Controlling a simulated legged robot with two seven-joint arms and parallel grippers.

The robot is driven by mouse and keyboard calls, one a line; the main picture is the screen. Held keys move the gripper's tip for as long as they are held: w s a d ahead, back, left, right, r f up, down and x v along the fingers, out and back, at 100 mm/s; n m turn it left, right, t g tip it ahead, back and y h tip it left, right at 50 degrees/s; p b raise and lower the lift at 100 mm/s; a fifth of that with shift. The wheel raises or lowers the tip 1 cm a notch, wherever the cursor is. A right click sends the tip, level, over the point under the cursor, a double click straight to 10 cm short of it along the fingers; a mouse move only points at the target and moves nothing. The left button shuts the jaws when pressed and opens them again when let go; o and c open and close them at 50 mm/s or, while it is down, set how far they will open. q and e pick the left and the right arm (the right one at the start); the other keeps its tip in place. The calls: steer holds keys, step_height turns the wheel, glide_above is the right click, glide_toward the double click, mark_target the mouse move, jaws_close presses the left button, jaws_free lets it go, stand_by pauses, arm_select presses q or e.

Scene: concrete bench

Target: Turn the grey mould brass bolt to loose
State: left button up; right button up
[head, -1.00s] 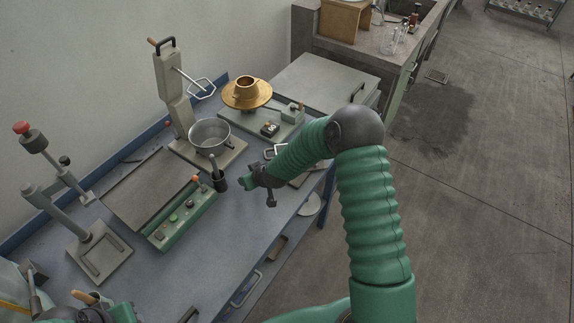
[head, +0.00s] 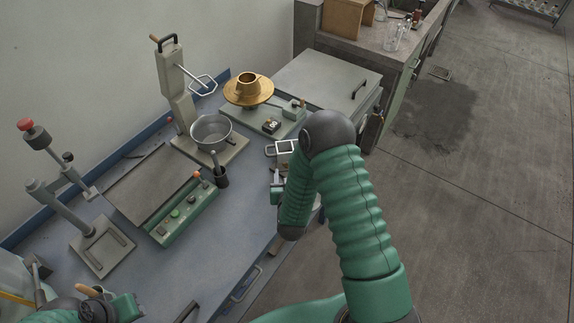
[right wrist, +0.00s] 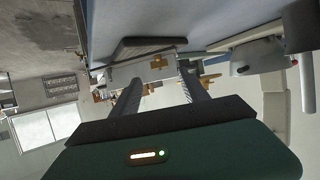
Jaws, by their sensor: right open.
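The grey mould (head: 285,152) sits at the bench's right edge in the head view, partly hidden behind my right arm. In the right wrist view a grey block face that looks like the mould (right wrist: 130,70) lies beyond the fingertips. A small brass cross-shaped piece, apparently the bolt (right wrist: 158,62), shows on it. My right gripper (right wrist: 160,80) is open and empty, with its two fingers apart and pointing toward the brass piece, not touching it. In the head view the right gripper (head: 277,194) is mostly hidden by my arm. My left gripper (head: 125,307) is partly visible at the lower left; its jaws are unclear.
A metal bowl (head: 211,132) on a stand and a brass flanged part (head: 248,90) are farther back. A green control box (head: 185,215) and a grey lever press (head: 103,247) stand left. The bench front (head: 205,275) is clear. A lidded grey box (head: 325,80) stands behind.

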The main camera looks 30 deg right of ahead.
steer(key=x, duration=0.6)
steer(key=shift+w+d, duration=0.1)
steer(key=shift+w, duration=0.1)
jaws_close()
